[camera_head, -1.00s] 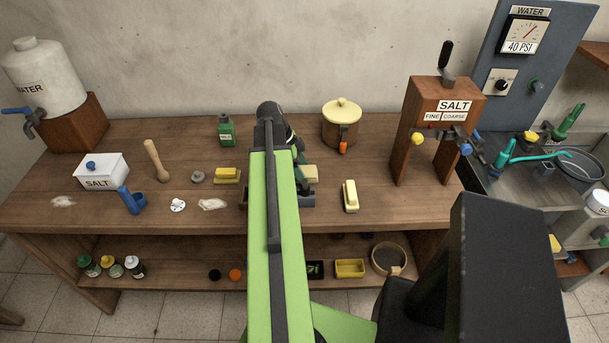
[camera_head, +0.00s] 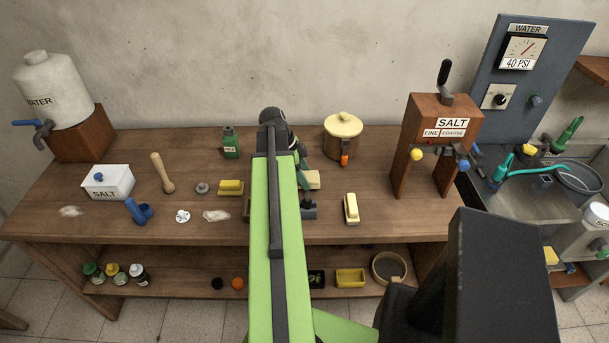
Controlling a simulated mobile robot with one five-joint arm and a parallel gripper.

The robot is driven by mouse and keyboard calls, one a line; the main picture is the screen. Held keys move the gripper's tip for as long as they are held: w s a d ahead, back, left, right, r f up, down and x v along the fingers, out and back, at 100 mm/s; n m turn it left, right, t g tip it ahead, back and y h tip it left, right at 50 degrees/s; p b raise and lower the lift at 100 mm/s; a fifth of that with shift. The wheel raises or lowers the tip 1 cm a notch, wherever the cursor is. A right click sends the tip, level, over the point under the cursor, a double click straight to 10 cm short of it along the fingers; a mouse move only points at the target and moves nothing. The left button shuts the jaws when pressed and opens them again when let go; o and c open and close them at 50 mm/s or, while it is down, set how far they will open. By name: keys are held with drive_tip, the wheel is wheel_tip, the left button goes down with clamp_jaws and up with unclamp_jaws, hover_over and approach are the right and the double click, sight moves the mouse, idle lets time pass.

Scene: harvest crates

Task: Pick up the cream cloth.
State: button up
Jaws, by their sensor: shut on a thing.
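The cream cloth (camera_head: 313,180) shows as a small pale patch just right of my green arm, over the middle of the wooden bench. My gripper (camera_head: 303,179) is at its left side, mostly hidden behind my arm, and is shut on it. The fingertips and the left part of the cloth are hidden. The cloth seems slightly above the bench top, though the gap is hard to judge.
A butter-like block (camera_head: 351,209) lies to the right and a yellow sponge (camera_head: 231,187) to the left. A salt dispenser (camera_head: 437,120) stands further right.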

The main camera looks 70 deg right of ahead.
drive_tip(key=s+a+r+p, duration=0.1)
drive_tip(key=s+r+p, duration=0.5)
drive_tip(key=s, duration=0.5)
drive_tip(key=shift+s+a+r, duration=0.3)
drive_tip(key=shift+a+r, duration=0.05)
drive_tip(key=shift+r, duration=0.45)
drive_tip(key=o, duration=0.7)
drive_tip(key=c, duration=0.5)
